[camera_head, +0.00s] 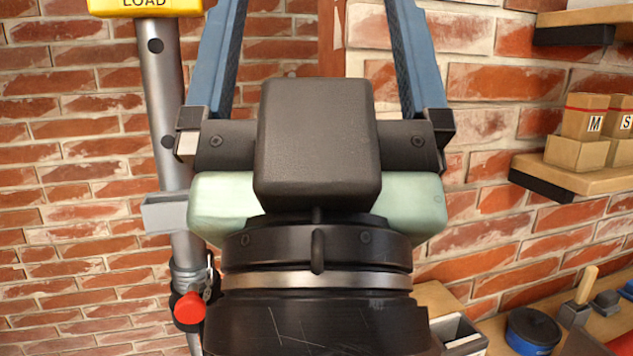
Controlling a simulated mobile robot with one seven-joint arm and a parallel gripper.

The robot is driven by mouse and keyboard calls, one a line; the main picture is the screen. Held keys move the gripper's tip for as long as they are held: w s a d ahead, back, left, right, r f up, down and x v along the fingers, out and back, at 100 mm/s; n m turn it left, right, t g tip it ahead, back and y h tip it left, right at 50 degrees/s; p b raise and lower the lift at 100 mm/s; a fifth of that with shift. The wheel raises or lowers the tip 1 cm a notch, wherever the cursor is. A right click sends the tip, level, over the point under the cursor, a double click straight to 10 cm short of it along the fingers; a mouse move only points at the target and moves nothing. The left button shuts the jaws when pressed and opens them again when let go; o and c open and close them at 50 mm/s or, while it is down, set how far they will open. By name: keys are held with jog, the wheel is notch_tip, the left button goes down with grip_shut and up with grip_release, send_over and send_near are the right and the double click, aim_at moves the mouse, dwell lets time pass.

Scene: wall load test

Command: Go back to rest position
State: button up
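My gripper (316,14) fills the middle of the view, seen from behind, with its blue fingers pointing up. The fingers stand wide apart, and their tips run to the top edge of the picture or beyond. Only brick wall and a reddish-brown vertical strip show between them, so it looks open and empty. The dark wrist and pale green housing below are mine. A grey metal pole (161,100) with a yellow sign (146,7) reading "LOAD" stands just left of my gripper. Its lower part passes partly behind my gripper housing.
A red knob (189,308) sits low on the pole. At right, a wooden shelf (590,181) holds cardboard boxes (588,115) marked M and S. A brick wall (70,180) closes the back.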

notch_tip(320, 180, up, 15)
jog(key=p, duration=1.2)
jog(key=shift+p, duration=0.4)
